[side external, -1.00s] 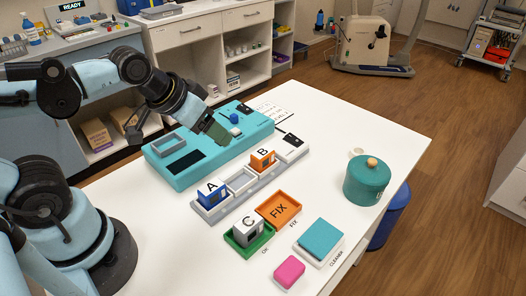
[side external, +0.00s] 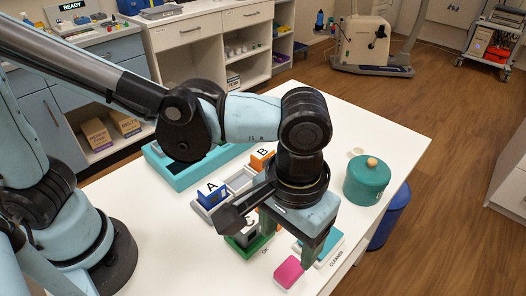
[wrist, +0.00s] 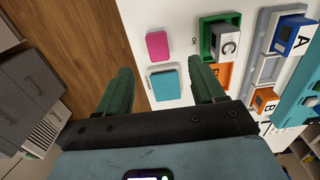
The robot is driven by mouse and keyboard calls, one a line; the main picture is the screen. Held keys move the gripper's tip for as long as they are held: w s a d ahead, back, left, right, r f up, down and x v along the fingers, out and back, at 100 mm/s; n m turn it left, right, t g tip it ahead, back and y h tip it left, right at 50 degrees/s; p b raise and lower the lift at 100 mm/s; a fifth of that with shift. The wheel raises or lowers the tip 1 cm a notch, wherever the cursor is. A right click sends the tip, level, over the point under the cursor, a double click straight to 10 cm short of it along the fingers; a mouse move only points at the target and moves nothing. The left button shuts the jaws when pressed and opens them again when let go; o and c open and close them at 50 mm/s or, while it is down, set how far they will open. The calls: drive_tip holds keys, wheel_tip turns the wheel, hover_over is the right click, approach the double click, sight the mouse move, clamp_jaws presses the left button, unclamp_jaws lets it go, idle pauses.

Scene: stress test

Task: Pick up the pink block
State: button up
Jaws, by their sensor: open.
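The pink block (side external: 289,272) lies on the white table near its front edge, beside the teal cleaner pad, in the side view. It also shows in the wrist view (wrist: 158,45), beyond the fingertips and between their lines. My gripper (side external: 284,238) points down above the table, close to the block and the pad. In the wrist view my gripper (wrist: 164,85) has its two green fingers wide apart with nothing between them touching. The block is apart from both fingers in the wrist view.
The teal pad (wrist: 166,84) on its white base sits close to the block. The green OK tray (wrist: 207,39) holds the grey C block (wrist: 227,43). A teal lidded pot (side external: 366,184) stands right of my gripper. The wood floor (wrist: 75,40) lies past the table edge.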

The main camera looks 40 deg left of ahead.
hover_over(290, 269)
drive_tip(key=f, duration=0.5)
drive_tip(key=shift+s+a+f, duration=0.25)
drive_tip(key=shift+s, duration=0.05)
drive_tip(key=f, duration=0.4)
drive_tip(key=shift+w+d, duration=0.25)
drive_tip(key=shift+w, duration=0.05)
drive_tip(key=shift+f, duration=0.65)
drive_tip(key=c, duration=1.1)
drive_tip(key=shift+r, duration=0.15)
drive_tip(key=shift+r, duration=4.9)
